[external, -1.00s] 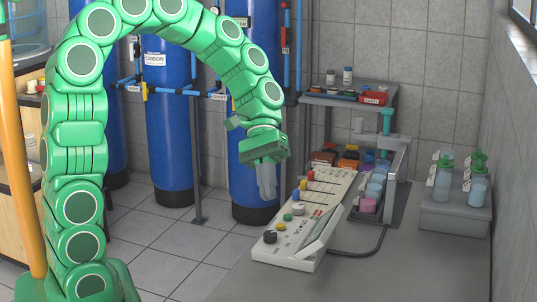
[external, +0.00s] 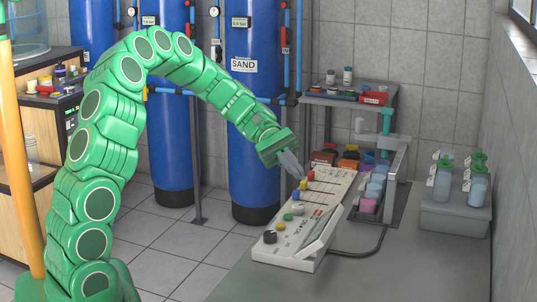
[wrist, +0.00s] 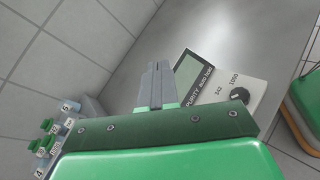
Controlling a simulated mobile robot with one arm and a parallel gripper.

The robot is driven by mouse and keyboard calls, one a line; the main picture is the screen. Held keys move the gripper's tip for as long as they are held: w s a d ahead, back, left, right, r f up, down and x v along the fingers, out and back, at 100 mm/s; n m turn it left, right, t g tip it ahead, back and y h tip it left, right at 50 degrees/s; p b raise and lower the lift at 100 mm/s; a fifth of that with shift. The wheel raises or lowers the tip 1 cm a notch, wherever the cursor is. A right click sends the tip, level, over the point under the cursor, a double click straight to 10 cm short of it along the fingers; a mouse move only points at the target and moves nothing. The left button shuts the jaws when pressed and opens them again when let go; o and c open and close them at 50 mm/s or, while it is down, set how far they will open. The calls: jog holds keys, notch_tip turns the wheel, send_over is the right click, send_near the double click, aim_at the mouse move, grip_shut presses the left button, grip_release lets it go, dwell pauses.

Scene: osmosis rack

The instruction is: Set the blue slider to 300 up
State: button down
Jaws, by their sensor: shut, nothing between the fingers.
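The white control panel (external: 318,205) lies sloped on the grey bench and has coloured slider knobs along its upper left part. The blue slider (external: 297,196) is at the left end of its slot. A yellow knob (external: 304,185) and a red knob (external: 310,174) sit farther back. My gripper (external: 299,177) is shut and empty, its tips pointing down close to the yellow and red knobs; I cannot tell if they touch. In the wrist view my gripper's fingers (wrist: 158,66) are together, and the panel's corner shows a black dial (wrist: 240,95); the blue slider is not visible there.
A green knob, black dial (external: 270,237) and tilted display are on the panel's near part. A rack with bottles (external: 375,190) stands behind it. A grey box with green-topped bottles (external: 455,212) is at the right. The front bench is clear.

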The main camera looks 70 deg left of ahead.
jog(key=w+a+f+n+t, duration=0.1)
jog(key=a+f+n+t, duration=0.25)
jog(key=a, duration=0.45)
jog(key=w+a+f+n+t, duration=0.1)
jog(key=a+f+n+t, duration=0.2)
jog(key=a, duration=0.5)
jog(key=n+t+y, duration=0.2)
jog(key=n+t, duration=0.3)
jog(key=n, duration=0.1)
send_near(293, 193)
jog(key=w+a+v, duration=0.1)
jog(key=v, duration=0.7)
jog(key=shift+w+d+f, duration=0.1)
jog(key=shift+w+f, duration=0.05)
jog(key=shift+f, duration=0.05)
jog(key=shift+w+d, duration=0.1)
jog(key=x, duration=1.3)
jog(key=shift+w+d+f, duration=0.1)
jog(key=shift+w+d, duration=0.05)
jog(key=shift+d, duration=0.3)
jog(key=shift+x, duration=2.3)
